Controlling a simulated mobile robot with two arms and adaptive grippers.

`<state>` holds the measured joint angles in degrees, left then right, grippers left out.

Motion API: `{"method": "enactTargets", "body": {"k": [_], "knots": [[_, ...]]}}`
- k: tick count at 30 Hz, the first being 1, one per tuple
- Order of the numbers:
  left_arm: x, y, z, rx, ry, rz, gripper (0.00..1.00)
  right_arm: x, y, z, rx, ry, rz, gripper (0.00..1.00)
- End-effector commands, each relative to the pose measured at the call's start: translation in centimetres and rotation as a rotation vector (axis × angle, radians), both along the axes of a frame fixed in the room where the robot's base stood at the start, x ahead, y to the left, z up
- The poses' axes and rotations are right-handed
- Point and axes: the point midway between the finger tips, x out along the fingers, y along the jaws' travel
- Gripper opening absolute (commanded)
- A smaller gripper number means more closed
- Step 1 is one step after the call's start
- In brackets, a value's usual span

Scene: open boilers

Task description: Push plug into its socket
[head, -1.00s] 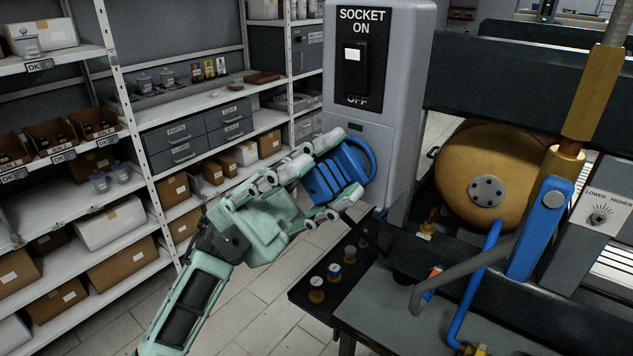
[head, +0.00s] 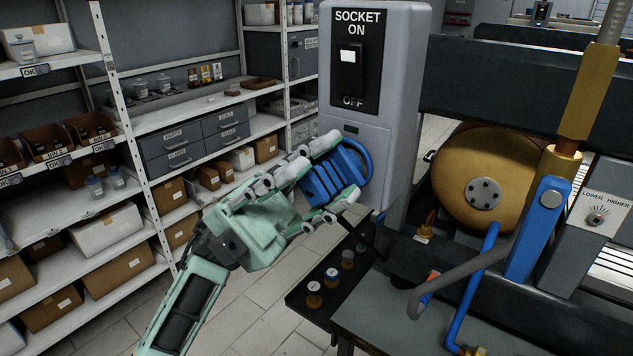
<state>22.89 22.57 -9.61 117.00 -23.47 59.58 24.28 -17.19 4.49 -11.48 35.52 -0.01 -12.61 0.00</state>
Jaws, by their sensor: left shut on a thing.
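The grey socket box (head: 398,95) stands upright at the centre, with a black switch panel (head: 354,57) marked SOCKET ON and OFF. A blue plug (head: 331,178) with a round blue rim is at the lower front of the box. My left gripper (head: 330,177) is shut on the plug, its fingers above and below the blue body. The blue rim (head: 364,162) lies against or very close to the box front. The contact between plug and socket is hidden, so I cannot tell how deep it sits. My right gripper is not in view.
Shelves (head: 187,121) with boxes and drawers fill the left. A brown boiler (head: 482,180), a blue lever (head: 541,228) and a grey bent pipe (head: 470,265) are at the right. A black tray (head: 315,306) with small bottles is below the plug.

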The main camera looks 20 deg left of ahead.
Motion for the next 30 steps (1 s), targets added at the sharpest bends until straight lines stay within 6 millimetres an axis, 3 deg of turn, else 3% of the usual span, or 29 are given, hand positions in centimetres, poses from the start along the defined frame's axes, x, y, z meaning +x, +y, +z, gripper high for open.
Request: {"method": "enactTargets", "body": {"k": [30], "knots": [[0.41, -0.18, -0.12, 0.0, -0.003, 0.0, 0.0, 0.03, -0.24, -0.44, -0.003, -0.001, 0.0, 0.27]]}}
